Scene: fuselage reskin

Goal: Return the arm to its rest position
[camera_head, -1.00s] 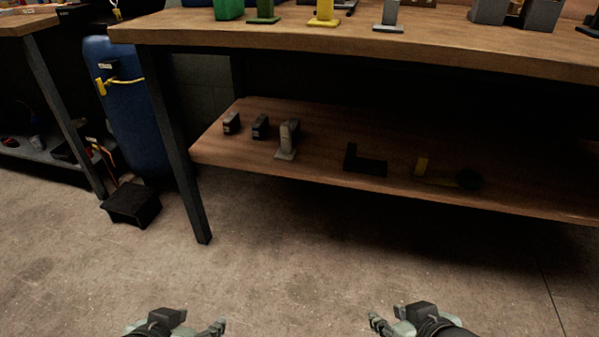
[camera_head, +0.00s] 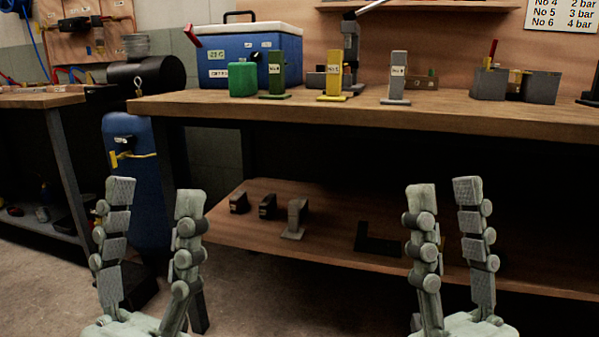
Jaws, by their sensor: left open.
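My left gripper (camera_head: 148,195) is at the lower left of the head view, fingers pointing up and spread apart, with nothing between them. My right gripper (camera_head: 446,192) is at the lower right, fingers up and apart, also empty. Both stand in front of the workbench and apart from each other. My arms behind the grippers are out of view below.
The wooden workbench (camera_head: 345,112) carries a blue cooler (camera_head: 248,56), a green canister (camera_head: 243,80) and upright green, yellow and grey blocks. Its lower shelf (camera_head: 325,250) holds small dark blocks. A blue cylinder (camera_head: 137,200) stands at left. Floor shows at lower middle.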

